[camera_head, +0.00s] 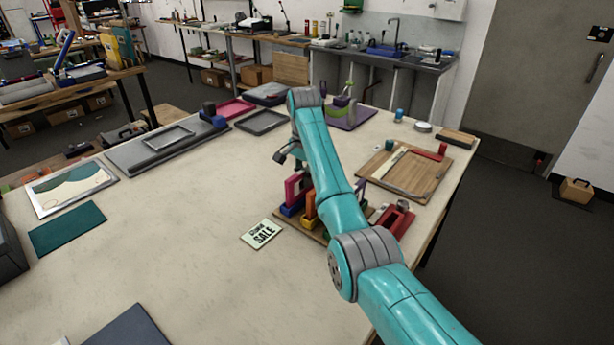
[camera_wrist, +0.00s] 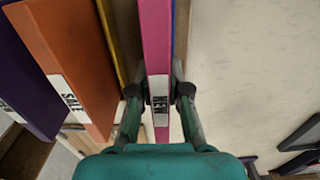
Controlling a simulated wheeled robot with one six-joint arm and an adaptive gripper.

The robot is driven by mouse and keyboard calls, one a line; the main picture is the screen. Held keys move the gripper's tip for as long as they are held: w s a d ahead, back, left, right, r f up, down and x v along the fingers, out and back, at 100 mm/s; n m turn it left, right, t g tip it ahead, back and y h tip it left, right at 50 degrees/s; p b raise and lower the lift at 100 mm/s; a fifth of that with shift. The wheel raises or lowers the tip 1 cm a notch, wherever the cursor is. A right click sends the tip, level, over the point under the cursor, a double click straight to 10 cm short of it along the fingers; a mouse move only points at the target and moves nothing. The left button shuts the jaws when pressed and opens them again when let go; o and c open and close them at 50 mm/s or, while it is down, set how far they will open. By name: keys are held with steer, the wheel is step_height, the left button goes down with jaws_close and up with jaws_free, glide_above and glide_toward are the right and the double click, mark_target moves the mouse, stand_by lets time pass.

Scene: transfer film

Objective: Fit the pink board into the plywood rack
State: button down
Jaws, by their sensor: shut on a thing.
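The pink board (camera_head: 291,189) stands upright in the head view, beneath my gripper (camera_head: 290,158). In the wrist view the pink board (camera_wrist: 155,40) is seen edge-on, with a label reading NEW. My gripper (camera_wrist: 160,95) is shut on it, one finger on each side. The plywood rack (camera_head: 283,229) is partly hidden behind my arm. It carries blue and yellow holders. The pink board's lower edge is at the blue holder (camera_head: 291,210); I cannot tell whether it is fully seated. An orange board (camera_wrist: 65,50) labelled SALE and a purple board (camera_wrist: 25,80) stand to its left in the wrist view.
A green SALE card (camera_head: 262,234) lies on the table in front of the rack. A red tape dispenser (camera_head: 397,218) and a wooden board (camera_head: 385,172) lie to the right. Grey trays lie at the back left. The table's middle left is clear.

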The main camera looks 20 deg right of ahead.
steer(key=shift+f, duration=0.15)
steer(key=c, duration=1.1)
jaws_free()
steer(key=shift+c, duration=0.2)
